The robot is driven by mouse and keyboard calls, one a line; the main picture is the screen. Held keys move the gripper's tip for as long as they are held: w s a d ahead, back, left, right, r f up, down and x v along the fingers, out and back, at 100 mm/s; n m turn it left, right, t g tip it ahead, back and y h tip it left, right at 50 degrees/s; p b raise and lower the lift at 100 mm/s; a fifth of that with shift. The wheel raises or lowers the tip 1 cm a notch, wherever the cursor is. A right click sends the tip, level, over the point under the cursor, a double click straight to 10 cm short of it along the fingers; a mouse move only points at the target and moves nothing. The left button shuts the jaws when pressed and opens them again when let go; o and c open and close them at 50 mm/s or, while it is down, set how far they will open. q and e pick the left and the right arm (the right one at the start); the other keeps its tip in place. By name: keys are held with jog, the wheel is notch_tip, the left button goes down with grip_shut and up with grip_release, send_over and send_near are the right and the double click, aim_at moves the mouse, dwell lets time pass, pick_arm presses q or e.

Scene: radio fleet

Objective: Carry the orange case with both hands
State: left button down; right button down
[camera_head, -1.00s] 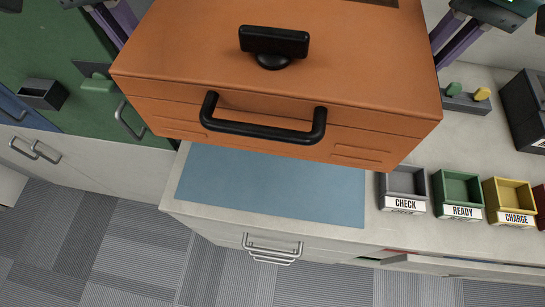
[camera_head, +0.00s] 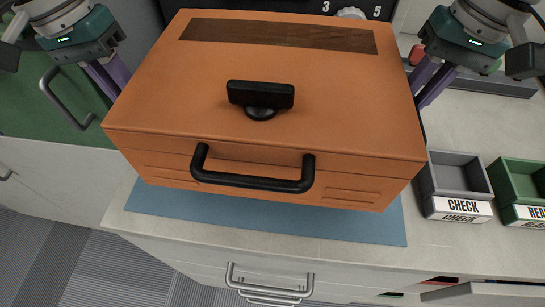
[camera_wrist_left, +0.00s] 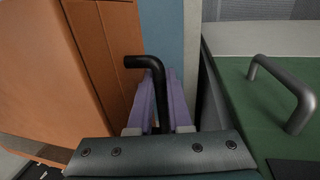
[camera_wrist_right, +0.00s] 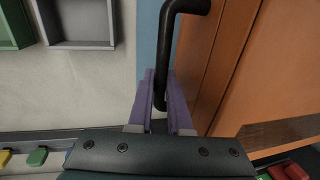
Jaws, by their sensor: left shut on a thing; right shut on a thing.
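The orange case (camera_head: 270,80) fills the middle of the head view, with a black knob (camera_head: 260,98) on its lid and a black front handle (camera_head: 252,180). It is over the blue mat (camera_head: 250,215); I cannot tell how high. My left gripper (camera_wrist_left: 160,100) is shut on a black side handle (camera_wrist_left: 148,64) of the case, seen in the left wrist view. My right gripper (camera_wrist_right: 160,95) is shut on the opposite black side handle (camera_wrist_right: 170,40), seen in the right wrist view. In the head view, the case hides most of both fingers' ends.
A grey CHECK bin (camera_head: 458,175) stands close to the right of the case, with a green bin (camera_head: 520,180) beyond it. A dark panel with a dial (camera_head: 351,13) is behind. A green surface with a grey handle (camera_head: 62,100) is at the left.

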pick_arm(q)
jog(key=shift+w+f, duration=0.1)
jog(key=shift+f, duration=0.4)
pick_arm(e)
jog(key=shift+f, duration=0.45)
